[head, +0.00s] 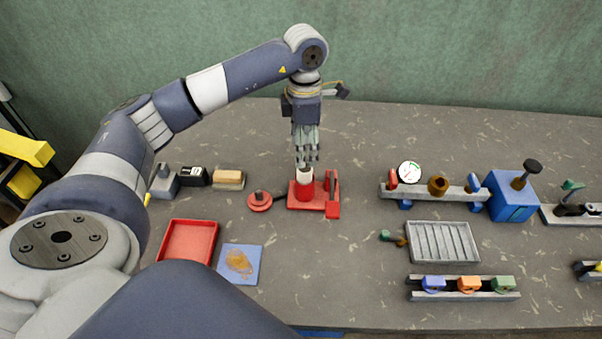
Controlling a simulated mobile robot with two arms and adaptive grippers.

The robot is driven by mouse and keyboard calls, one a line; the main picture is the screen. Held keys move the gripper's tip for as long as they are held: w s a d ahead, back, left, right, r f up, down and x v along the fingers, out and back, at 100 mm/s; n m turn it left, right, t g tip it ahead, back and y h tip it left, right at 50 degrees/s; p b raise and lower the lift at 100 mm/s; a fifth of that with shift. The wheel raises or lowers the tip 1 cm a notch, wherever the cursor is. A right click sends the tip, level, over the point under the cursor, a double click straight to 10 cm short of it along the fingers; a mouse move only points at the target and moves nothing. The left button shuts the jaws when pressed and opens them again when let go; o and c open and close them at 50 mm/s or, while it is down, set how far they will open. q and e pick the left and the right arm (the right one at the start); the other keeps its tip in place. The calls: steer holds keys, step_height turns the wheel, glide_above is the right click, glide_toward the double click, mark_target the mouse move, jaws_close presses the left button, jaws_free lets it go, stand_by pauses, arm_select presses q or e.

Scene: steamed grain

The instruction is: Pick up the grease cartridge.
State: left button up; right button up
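A light-coloured cylinder top, which looks like the grease cartridge (305,174), stands upright in a red holder (305,190) near the middle of the table. Its lower part is hidden in the holder. My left gripper (307,160) points straight down, directly over the cylinder, with its fingertips at or just above the top. I cannot tell whether the fingers touch it or how far apart they are. My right gripper is not in view.
A red round cap (260,202) lies left of the holder, and a red upright part (332,190) stands on its right. A red tray (188,240) and a blue pad (240,263) lie front left. A gauge rack (435,193) and grey tray (442,242) are right.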

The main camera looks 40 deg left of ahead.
mark_target(305, 168)
arm_select(q)
steer(key=shift+s+d+f+p, duration=0.2)
steer(key=shift+d+f, duration=0.05)
steer(key=shift+f, duration=0.35)
steer(key=shift+s+d+f+p, duration=0.15)
steer(key=shift+d+f, duration=0.1)
steer(key=shift+f, duration=0.35)
steer(key=shift+w+a+f, duration=0.1)
steer(key=shift+f, duration=0.2)
steer(key=f+p, duration=0.1)
steer(key=f, duration=0.1)
steer(key=f+p, duration=0.1)
steer(key=shift+w+a+f+p, duration=0.3)
steer(key=shift+f, duration=0.75)
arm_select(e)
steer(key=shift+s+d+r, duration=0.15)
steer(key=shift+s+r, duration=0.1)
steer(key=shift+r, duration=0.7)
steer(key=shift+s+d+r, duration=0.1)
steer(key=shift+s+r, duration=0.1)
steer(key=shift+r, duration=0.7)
arm_select(q)
steer(key=c, duration=1.1)
jaws_close()
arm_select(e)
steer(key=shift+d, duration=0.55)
